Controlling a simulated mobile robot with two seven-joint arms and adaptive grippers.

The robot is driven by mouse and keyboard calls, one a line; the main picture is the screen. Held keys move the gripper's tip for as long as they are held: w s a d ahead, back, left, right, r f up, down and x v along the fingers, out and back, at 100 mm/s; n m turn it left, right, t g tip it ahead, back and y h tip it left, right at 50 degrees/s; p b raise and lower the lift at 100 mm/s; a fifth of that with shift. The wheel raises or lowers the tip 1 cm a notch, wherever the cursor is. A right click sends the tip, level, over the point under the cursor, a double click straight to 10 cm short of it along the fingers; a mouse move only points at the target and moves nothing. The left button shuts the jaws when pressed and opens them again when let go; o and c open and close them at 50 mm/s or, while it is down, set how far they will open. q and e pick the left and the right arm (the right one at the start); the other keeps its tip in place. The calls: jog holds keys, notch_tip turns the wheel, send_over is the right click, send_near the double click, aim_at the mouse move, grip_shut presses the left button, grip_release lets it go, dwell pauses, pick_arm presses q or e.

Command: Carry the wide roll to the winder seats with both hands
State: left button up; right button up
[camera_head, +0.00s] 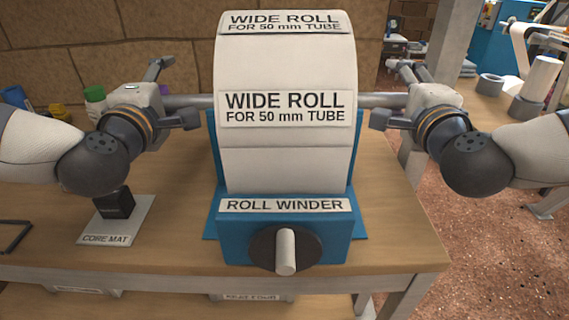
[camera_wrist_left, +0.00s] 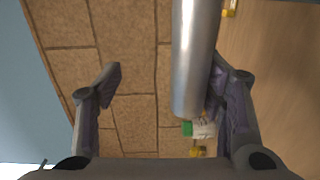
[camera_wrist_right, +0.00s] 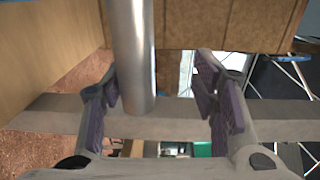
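The wide roll (camera_head: 287,160) is white and labelled, and stands upright at the roll winder (camera_head: 284,235), a blue stand with a dark knob. A grey metal tube (camera_head: 195,101) passes through it and sticks out on both sides. My left gripper (camera_head: 176,93) is open around the left tube end. In the left wrist view the tube (camera_wrist_left: 194,60) lies close to the right finger. My right gripper (camera_head: 391,95) is open around the right tube end. In the right wrist view the tube (camera_wrist_right: 132,55) lies close to the left finger. The winder seats are hidden behind the roll.
A core mat (camera_head: 117,234) with a black block (camera_head: 113,204) is on the wooden table (camera_head: 180,240), left of the winder. Bottles (camera_head: 95,100) stand behind my left arm. White rolls (camera_head: 541,78) stand on another bench at the right.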

pick_arm(q)
jog(key=shift+o, duration=0.3)
jog(key=shift+a+r, duration=0.1)
jog(key=shift+a, duration=0.1)
pick_arm(e)
jog(key=shift+d+r, duration=0.2)
jog(key=shift+d, duration=0.05)
jog(key=o, duration=0.6)
jog(key=shift+f, duration=0.1)
